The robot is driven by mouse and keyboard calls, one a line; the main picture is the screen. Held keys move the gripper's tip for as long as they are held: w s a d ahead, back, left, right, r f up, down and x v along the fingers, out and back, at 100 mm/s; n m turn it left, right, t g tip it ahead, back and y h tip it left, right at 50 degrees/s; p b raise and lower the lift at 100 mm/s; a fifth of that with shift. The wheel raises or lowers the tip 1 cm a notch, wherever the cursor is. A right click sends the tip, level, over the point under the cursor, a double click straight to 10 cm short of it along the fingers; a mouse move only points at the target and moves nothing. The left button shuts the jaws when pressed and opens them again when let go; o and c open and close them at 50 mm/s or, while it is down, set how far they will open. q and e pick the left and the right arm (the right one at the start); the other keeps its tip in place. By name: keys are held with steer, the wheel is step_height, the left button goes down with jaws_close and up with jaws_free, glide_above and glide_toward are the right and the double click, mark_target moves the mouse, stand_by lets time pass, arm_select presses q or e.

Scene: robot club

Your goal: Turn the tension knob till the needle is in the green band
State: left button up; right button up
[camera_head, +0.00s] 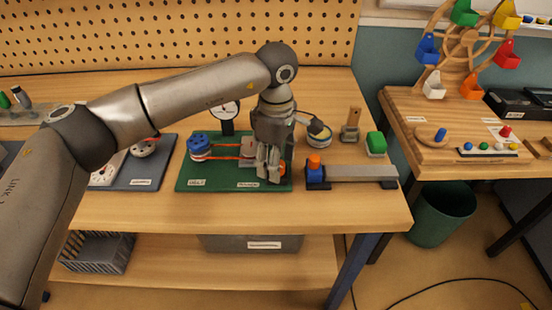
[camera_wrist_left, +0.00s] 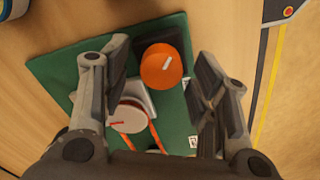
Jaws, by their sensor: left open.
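The orange tension knob (camera_wrist_left: 162,66) has a pale mark on top and sits by a dark block on the green board (camera_wrist_left: 60,70). In the head view my gripper mostly hides it. My left gripper (camera_head: 269,176) points down over the board's right part. In the left wrist view its fingers stand open on either side of the knob, with gaps visible. A pale round wheel (camera_wrist_left: 128,117) with a red mark carries an orange belt, which runs to a blue pulley (camera_head: 199,145). The white gauge dial (camera_head: 225,110) stands behind, partly covered by my arm; its needle is too small to read.
A grey bar with a blue block (camera_head: 316,172) lies right of the board. Another board (camera_head: 143,172) is at left. The bench front is clear.

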arm_select(q)
step_height(320, 180, up, 12)
stand_by(0.6)
steer(key=shift+f, duration=0.1)
